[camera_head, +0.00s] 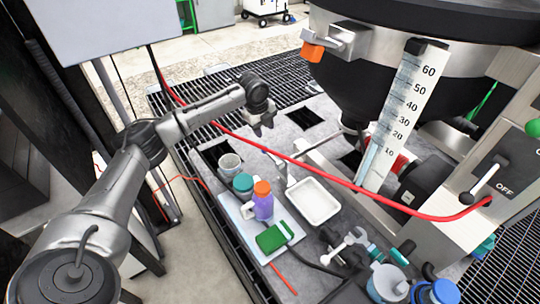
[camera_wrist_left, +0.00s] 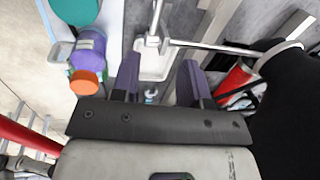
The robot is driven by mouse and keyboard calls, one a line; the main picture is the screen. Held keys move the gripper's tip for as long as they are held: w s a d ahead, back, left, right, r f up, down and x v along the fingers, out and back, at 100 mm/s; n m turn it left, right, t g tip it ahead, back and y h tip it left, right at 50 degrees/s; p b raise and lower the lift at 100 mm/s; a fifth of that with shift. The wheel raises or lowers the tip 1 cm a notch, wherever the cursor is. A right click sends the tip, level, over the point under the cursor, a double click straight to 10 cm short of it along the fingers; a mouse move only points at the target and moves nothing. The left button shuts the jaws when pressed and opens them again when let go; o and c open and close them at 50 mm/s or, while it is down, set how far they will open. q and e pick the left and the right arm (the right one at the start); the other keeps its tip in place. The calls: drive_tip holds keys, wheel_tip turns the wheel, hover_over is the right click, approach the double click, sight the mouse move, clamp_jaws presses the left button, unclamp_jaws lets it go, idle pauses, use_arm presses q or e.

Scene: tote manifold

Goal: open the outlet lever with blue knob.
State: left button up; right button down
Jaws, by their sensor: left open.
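I cannot make out for certain an outlet lever with a blue knob in either view. A metal outlet pipe (camera_head: 290,172) stands over the white tray (camera_head: 314,200) below the tank; it also shows in the left wrist view (camera_wrist_left: 152,40). My left gripper (camera_head: 262,124) is above the bench, behind and left of the pipe in the head view. In the left wrist view its two fingers (camera_wrist_left: 158,72) are apart, with nothing held between them. My right gripper is in neither view.
A red hose (camera_head: 330,178) crosses the bench. A purple bottle (camera_head: 263,203), green-lidded jar (camera_head: 243,184) and grey cup (camera_head: 230,164) stand at the left. A clear scale (camera_head: 400,110) stands beside the black tank (camera_head: 350,85). Blue-topped containers (camera_head: 440,290) are at front right.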

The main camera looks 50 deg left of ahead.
sight(270, 155)
use_arm(q)
drive_tip(key=shift+m, duration=0.4)
drive_tip(key=b+x, duration=0.5)
drive_tip(key=x, duration=0.9)
drive_tip(key=shift+s+d, duration=0.15)
clamp_jaws()
